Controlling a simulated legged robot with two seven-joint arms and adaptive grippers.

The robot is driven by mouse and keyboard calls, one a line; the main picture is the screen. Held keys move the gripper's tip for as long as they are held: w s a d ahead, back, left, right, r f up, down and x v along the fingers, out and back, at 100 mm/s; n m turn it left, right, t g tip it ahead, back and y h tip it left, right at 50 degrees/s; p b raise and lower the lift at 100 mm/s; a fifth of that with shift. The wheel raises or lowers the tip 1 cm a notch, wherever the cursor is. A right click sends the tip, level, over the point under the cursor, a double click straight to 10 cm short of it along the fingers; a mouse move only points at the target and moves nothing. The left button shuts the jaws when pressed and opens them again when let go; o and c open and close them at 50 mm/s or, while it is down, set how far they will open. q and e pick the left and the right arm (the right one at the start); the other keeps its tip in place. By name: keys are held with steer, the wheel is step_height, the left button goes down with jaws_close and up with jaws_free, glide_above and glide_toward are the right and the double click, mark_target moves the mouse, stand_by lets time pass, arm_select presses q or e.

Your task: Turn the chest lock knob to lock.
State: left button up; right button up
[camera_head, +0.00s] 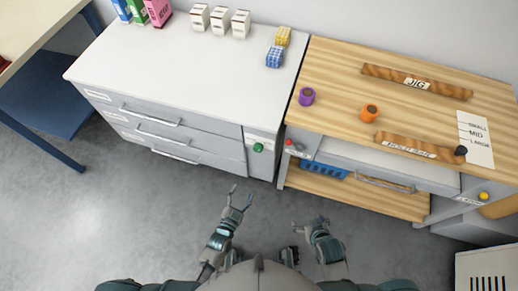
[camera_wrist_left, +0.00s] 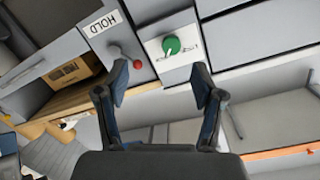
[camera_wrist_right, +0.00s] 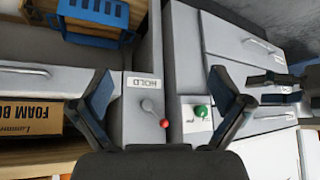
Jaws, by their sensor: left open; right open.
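The green lock knob (camera_head: 258,147) is on a pale plate at the right end of the white drawer chest (camera_head: 190,60). The knob also shows in the left wrist view (camera_wrist_left: 171,45) and in the right wrist view (camera_wrist_right: 201,111). Its pointer direction is too small to tell. My left gripper (camera_head: 240,192) is open and empty, in front of the chest and apart from the knob. My right gripper (camera_head: 309,222) is open and empty, farther right and nearer my body, also apart from it.
A red-tipped lever (camera_wrist_right: 164,123) by a HOLD label sits just beside the knob, on the wooden-topped bench (camera_head: 330,75). The bench carries a purple cup (camera_head: 306,97), an orange cup (camera_head: 370,113) and a JIG bar (camera_head: 417,83). The floor before the chest is clear.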

arm_select(q)
step_height(320, 180, up, 3)
steer(key=w+t, duration=0.1)
steer(key=b, duration=0.3)
glide_toward(257, 151)
steer(key=x, duration=0.4)
steer(key=b+x, duration=0.1)
steer(key=x, duration=0.4)
steer(key=shift+a, duration=0.15)
steer(key=shift+w+r+h, duration=0.1)
steer(key=shift+w+h, duration=0.2)
steer(key=shift+w, duration=0.1)
steer(key=shift+d, duration=0.4)
steer(key=shift+c, duration=0.3)
steer(key=c, duration=0.8)
steer(key=shift+c, duration=1.4)
steer(key=shift+a, duration=0.15)
arm_select(e)
steer(key=w+a+r+t+y, duration=0.2)
steer(key=w+a+r+t, duration=0.2)
steer(key=w+r+t, duration=0.4)
step_height(257, 151, up, 3)
steer(key=shift+w+f, duration=0.1)
steer(key=shift+w, duration=0.05)
